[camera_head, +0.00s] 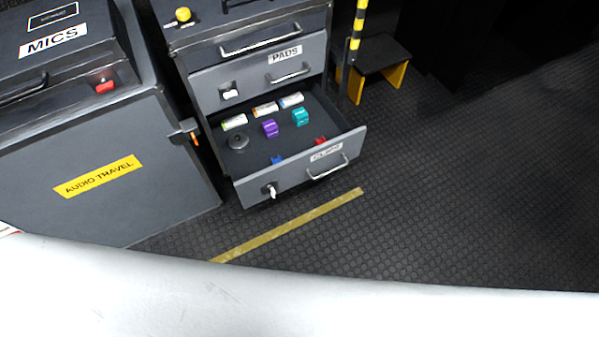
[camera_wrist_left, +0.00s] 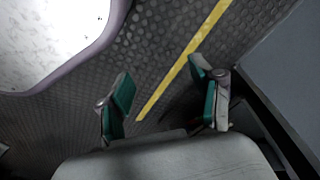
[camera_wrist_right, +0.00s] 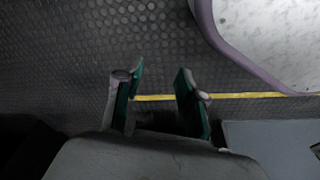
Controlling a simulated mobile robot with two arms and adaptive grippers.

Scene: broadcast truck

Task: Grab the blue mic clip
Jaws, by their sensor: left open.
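The blue mic clip (camera_head: 277,159) lies in the open drawer labelled CLIPS (camera_head: 290,182), close behind its front panel and partly hidden by it. A purple clip (camera_head: 270,128), a teal clip (camera_head: 301,117) and a red clip (camera_head: 320,141) lie in the same drawer. My left gripper (camera_wrist_left: 160,100) is open and empty above the floor in the left wrist view. My right gripper (camera_wrist_right: 158,90) is open and empty above the floor in the right wrist view. Neither gripper shows in the head view, and neither wrist view shows the blue clip.
A round dark object (camera_head: 238,139) and several small labelled boxes (camera_head: 265,108) share the drawer. The PADS drawer (camera_head: 262,75) above is shut. The MICS case (camera_head: 110,170) stands left. A pale surface (camera_head: 300,300) spans the front. Floor at right (camera_head: 480,200) is clear.

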